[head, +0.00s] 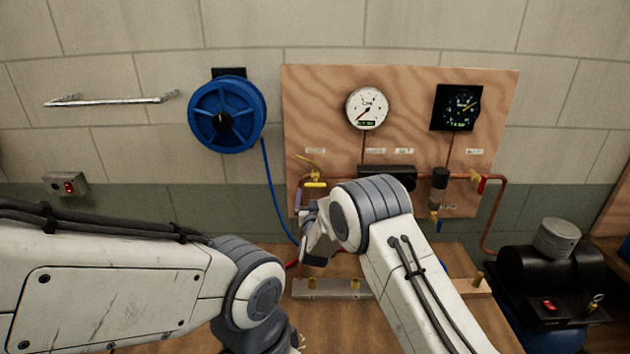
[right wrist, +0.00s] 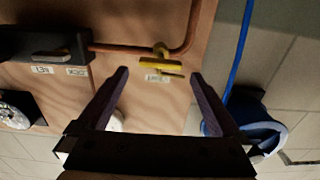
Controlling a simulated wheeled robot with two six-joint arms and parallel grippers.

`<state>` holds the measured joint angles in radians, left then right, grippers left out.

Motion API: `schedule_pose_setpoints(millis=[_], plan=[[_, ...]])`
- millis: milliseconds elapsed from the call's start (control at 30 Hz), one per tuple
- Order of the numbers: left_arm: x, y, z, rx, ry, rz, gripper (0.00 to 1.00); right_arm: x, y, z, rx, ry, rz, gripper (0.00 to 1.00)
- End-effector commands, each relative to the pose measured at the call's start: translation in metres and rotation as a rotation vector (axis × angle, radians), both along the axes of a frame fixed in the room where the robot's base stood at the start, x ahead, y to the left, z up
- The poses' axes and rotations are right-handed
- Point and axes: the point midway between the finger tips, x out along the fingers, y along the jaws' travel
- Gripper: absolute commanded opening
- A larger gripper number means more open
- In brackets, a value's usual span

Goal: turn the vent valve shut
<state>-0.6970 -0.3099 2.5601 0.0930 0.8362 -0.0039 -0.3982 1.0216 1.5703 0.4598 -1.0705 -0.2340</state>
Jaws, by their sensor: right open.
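A valve with a yellow bar handle (head: 315,184) and a brass body sits on the pipe at the left side of the plywood board. I cannot read its label, so I cannot confirm it is the vent valve. My right gripper (right wrist: 160,74) is open and empty. In the right wrist view, the yellow handle (right wrist: 164,65) lies crosswise between its two fingertips, with space on both sides; contact does not show. In the head view, my right wrist partly hides the gripper just below the valve. My left arm shows at lower left, but its gripper is not visible.
The board (head: 400,84) carries a white gauge (head: 367,108), a black gauge (head: 456,107) and a red-handled valve (head: 481,184) at right. A blue hose reel (head: 226,113) hangs left of it. A black compressor (head: 548,278) stands at lower right.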

Motion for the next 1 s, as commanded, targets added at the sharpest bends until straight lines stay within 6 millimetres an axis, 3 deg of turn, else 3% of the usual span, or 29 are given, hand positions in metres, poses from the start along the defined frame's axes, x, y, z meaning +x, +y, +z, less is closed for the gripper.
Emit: schedule_pose_setpoints(millis=[200,400,867,1000], plan=[[0.0,0.0,0.02,0.0,0.0,-0.003,0.5,0.034,-0.001,0.003,0.0,0.001,0.0,1.0],[0.0,0.0,0.026,0.0,0.0,-0.004,0.5,0.052,0.0,0.001,0.001,0.001,0.001,1.0],[0.0,0.0,0.027,0.0,0.0,-0.005,0.5,0.06,0.0,0.0,0.0,0.002,0.002,1.0],[0.0,0.0,0.027,0.0,0.0,-0.004,0.5,0.059,0.0,0.0,0.0,0.002,0.002,0.46]])
